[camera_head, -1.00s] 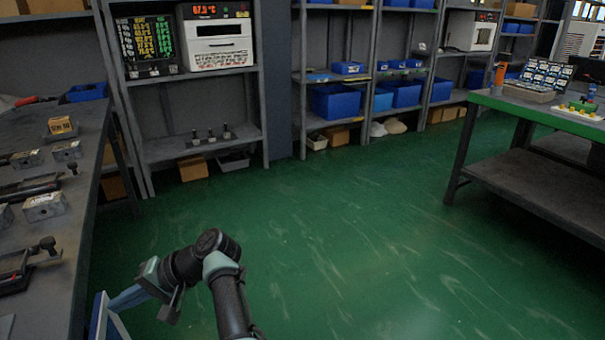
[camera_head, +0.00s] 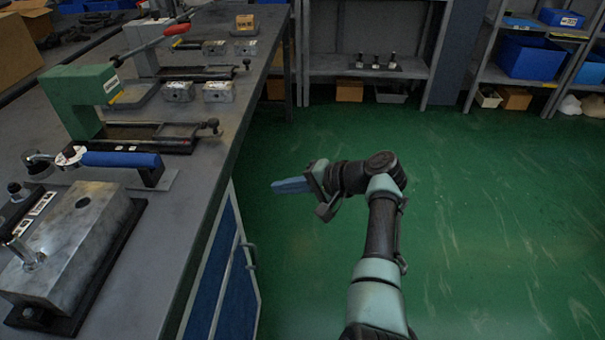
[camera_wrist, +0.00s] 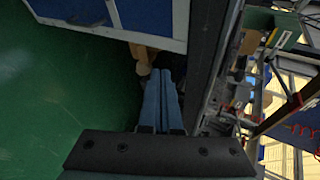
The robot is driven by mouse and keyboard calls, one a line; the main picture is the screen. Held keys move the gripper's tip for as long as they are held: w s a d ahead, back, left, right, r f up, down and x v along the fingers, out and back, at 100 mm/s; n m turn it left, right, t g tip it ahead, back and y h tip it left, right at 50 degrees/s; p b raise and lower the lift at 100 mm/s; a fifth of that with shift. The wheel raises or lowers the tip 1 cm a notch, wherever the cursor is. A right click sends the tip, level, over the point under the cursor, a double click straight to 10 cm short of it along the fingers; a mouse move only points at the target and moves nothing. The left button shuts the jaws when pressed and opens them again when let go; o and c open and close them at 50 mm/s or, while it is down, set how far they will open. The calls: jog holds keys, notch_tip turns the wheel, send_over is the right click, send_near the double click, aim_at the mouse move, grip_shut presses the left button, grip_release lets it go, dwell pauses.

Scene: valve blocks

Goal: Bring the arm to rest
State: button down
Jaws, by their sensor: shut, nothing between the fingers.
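My gripper (camera_head: 290,186) is at the end of my bent arm in the head view. It hangs over the green floor just right of the workbench (camera_head: 237,95), pointing left towards the bench's blue cabinet front. Its blue fingers also show in the wrist view (camera_wrist: 161,92), lying side by side and closed, with nothing between them. The gripper appears apart from the bench.
On the bench stand a large metal valve block (camera_head: 68,245), a green press (camera_head: 82,98), a blue-handled tool (camera_head: 120,160) and several small metal blocks. The cabinet door (camera_head: 236,265) is below the bench edge. Shelves with blue bins (camera_head: 530,58) stand behind. The floor right of the arm is clear.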

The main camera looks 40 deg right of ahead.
jog(key=s+d+r, duration=0.3)
jog(key=s+d, duration=0.1)
jog(key=shift+d+r+p, duration=0.25)
jog(key=shift+r+p, duration=0.15)
jog(key=w+a+r+n+t+h, duration=0.2)
jog(key=w+a+r+n+h, duration=0.2)
jog(key=w+r+h, duration=0.55)
jog(key=s+a+r+n+t+y, duration=0.1)
jog(key=a+r+n+t, duration=0.1)
jog(key=a+r, duration=0.5)
jog(key=s+a+r+n+t, duration=0.1)
jog(key=a+r+t, duration=0.2)
jog(key=r, duration=0.7)
jog(key=s+a+r+n+t+y, duration=0.4)
jog(key=s+a+r+t, duration=0.5)
jog(key=s+a+r, duration=1.05)
notch_tip(320, 180, up, 28)
jog(key=s+d+n+t+h+p, duration=0.1)
jog(key=s+p, duration=0.1)
jog(key=p, duration=2.4)
jog(key=shift+r+h, duration=0.1)
jog(key=shift+h, duration=0.15)
